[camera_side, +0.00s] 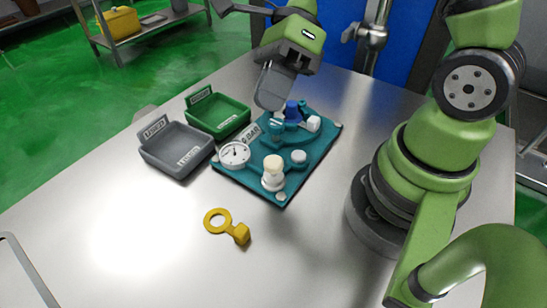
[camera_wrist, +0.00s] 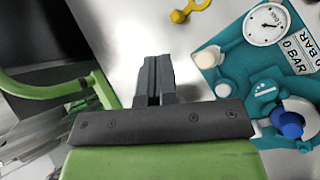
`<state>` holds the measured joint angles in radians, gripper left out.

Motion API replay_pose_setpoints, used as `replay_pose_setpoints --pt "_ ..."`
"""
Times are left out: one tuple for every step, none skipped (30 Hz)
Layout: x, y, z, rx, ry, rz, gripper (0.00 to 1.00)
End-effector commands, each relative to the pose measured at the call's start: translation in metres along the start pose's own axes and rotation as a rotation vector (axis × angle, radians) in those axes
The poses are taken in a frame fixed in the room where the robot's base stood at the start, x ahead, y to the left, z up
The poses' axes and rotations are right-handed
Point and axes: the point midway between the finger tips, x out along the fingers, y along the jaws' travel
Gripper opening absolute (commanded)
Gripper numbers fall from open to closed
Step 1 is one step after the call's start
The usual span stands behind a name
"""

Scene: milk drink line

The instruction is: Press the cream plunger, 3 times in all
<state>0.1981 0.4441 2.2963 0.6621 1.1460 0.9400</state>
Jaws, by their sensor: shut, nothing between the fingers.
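The cream plunger (camera_side: 273,163) stands upright on a white collar at the near corner of the teal board (camera_side: 292,184). It also shows in the wrist view (camera_wrist: 208,57), right of my fingers. My gripper (camera_side: 268,102) is shut and empty, above the far-left part of the board in the side view, apart from the plunger. In the wrist view its closed fingers (camera_wrist: 156,64) point over bare table, to the left of the board. Nothing touches the plunger.
A round gauge (camera_side: 235,154), a blue knob (camera_side: 292,109), a white button (camera_side: 298,157) and a "0 BAR" plate (camera_wrist: 297,54) sit on the board. Grey (camera_side: 176,165) and green (camera_side: 218,130) bins stand left. A yellow ring tool (camera_side: 240,234) lies in front.

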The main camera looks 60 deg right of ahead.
Motion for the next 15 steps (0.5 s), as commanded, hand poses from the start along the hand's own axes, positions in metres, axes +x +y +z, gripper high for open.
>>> replay_pose_setpoints --pt "0.001 -0.001 -0.001 0.001 0.000 0.001 0.00" --pt "0.002 -0.001 -0.001 0.001 -0.001 0.001 0.00" --pt "0.003 -0.002 -0.002 0.002 -0.001 0.002 0.00" --pt "0.005 -0.004 -0.004 0.003 0.000 0.002 0.00" --pt "0.007 -0.005 -0.005 0.003 0.000 0.003 0.00" --pt "0.010 -0.007 -0.007 0.004 -0.001 0.004 0.00" --pt "0.013 -0.009 -0.009 0.005 0.000 0.005 0.00" --pt "0.015 -0.011 -0.011 0.005 0.000 0.005 0.00" --pt "0.020 -0.013 -0.015 0.006 0.001 0.006 0.00" --pt "0.023 -0.015 -0.017 0.007 0.002 0.005 0.00" --pt "0.026 -0.018 -0.019 0.006 0.001 0.006 0.00" --pt "0.030 -0.021 -0.022 0.006 0.001 0.005 0.00" --pt "0.033 -0.024 -0.024 0.006 0.000 0.005 0.00" --pt "0.036 -0.025 -0.026 0.005 0.000 0.005 0.00" --pt "0.040 -0.028 -0.029 0.006 0.001 0.005 0.00"
